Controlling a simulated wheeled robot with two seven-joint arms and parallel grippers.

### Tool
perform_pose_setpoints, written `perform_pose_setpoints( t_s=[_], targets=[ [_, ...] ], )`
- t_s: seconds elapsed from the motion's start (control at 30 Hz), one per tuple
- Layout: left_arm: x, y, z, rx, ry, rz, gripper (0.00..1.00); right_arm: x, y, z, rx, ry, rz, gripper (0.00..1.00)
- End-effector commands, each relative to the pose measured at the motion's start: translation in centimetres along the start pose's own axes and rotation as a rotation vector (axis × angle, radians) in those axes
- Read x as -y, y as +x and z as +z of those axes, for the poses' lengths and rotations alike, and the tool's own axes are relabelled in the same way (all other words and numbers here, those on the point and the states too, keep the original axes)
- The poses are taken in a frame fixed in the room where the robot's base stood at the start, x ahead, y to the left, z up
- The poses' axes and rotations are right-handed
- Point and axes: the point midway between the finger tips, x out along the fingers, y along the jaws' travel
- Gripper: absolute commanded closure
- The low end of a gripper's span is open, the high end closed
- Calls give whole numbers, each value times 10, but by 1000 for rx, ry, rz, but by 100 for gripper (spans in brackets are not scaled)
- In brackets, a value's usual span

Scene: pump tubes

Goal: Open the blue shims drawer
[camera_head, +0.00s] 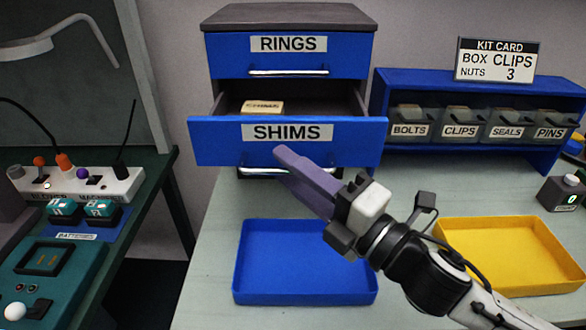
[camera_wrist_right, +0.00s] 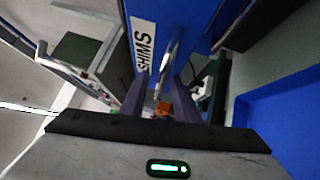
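The blue SHIMS drawer (camera_head: 225,140) sits pulled out of the dark-topped cabinet (camera_head: 290,16), below the shut RINGS drawer (camera_head: 228,55). A small labelled box (camera_head: 262,107) lies inside it. The SHIMS drawer's silver bar handle (camera_head: 258,168) is on its front, partly hidden by my right gripper (camera_head: 280,165). In the right wrist view, the drawer front (camera_wrist_right: 190,20) is close, and the handle (camera_wrist_right: 169,65) runs between my purple fingers (camera_wrist_right: 160,85). The fingers stand apart with a gap around the bar; contact is hard to judge. My left gripper is not in view.
A blue tray (camera_head: 240,289) and a yellow tray (camera_head: 440,228) lie on the table. A blue rack (camera_head: 390,84) with labelled bins and a kit card (camera_head: 497,60) stands right. A side bench (camera_head: 150,172) with devices is left.

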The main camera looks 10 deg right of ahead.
Motion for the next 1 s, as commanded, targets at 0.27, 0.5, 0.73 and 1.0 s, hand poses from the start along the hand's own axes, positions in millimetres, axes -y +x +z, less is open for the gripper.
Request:
perform_pose_setpoints(
  t_s=[0.27, 0.5, 0.73, 1.0],
  targets=[
    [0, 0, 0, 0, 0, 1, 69, 0, -1, 0, -1, 1, -1, 72],
    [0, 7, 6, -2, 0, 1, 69, 4, -29, -1, -2, 1, -5, 72],
    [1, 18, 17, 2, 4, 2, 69, 6, -74, -1, -1, 1, -6, 72],
    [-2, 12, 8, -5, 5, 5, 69, 0, -97, 0, 1, 4, -2, 72]
  ],
)
